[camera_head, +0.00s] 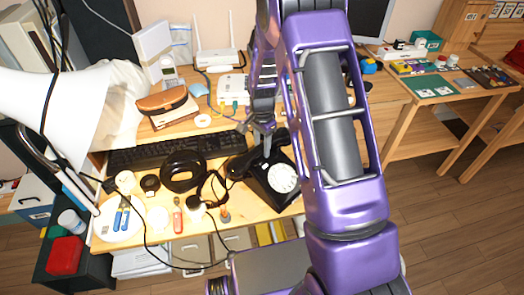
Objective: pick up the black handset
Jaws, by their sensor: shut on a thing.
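A black dial phone (268,196) with a white dial (283,178) stands near the front right of the wooden desk. Its black handset (241,168) lies across the top of the phone body or just above it; I cannot tell whether they touch. My gripper (266,150) reaches down from behind onto the handset's middle and is shut on it. The fingertips are small and partly lost against the black handset. My purple arm hides the area right of the phone.
A black keyboard (140,155), a black ring-shaped object (183,172) and black cables lie left of the phone. A white plate (120,222) with blue-handled pliers is at front left. A white router (217,59) stands at the back. Open floor (440,225) lies at right.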

